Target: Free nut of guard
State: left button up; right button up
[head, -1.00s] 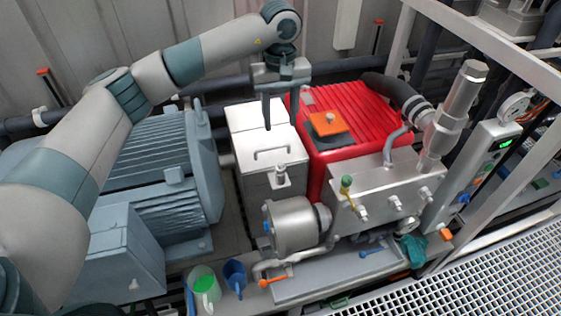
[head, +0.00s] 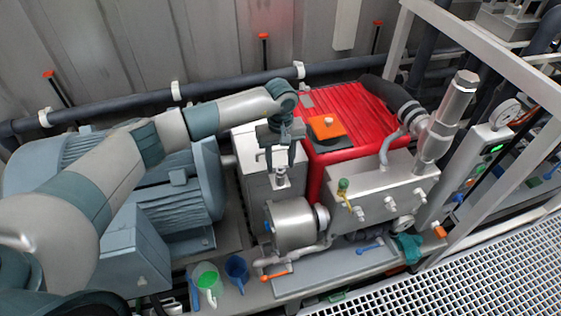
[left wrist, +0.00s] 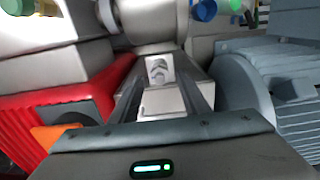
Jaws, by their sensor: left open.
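The guard (head: 256,184) is a pale metal box between the blue-grey motor and the red pump casing. Its nut (head: 282,180) sits on a small bracket at the guard's front end. In the left wrist view the nut (left wrist: 158,70) shows on a light plate, above the guard's pale face (left wrist: 162,102). My left gripper (head: 280,160) is open and empty, pointing down over the guard close to the nut. In the left wrist view the two fingers of my left gripper (left wrist: 163,75) lie either side of the nut; I cannot tell whether they touch it. My right gripper is not in view.
The motor (head: 170,190) stands left, the red casing (head: 350,105) right with an orange block (head: 327,127) on it. A silver cylinder (head: 295,222) is just in front of the nut. Green (head: 207,280) and blue (head: 237,268) cups stand in front.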

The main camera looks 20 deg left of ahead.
pick_arm(q)
jog(key=shift+f, duration=0.95)
jog(key=c, duration=1.1)
jog(key=shift+o, duration=0.2)
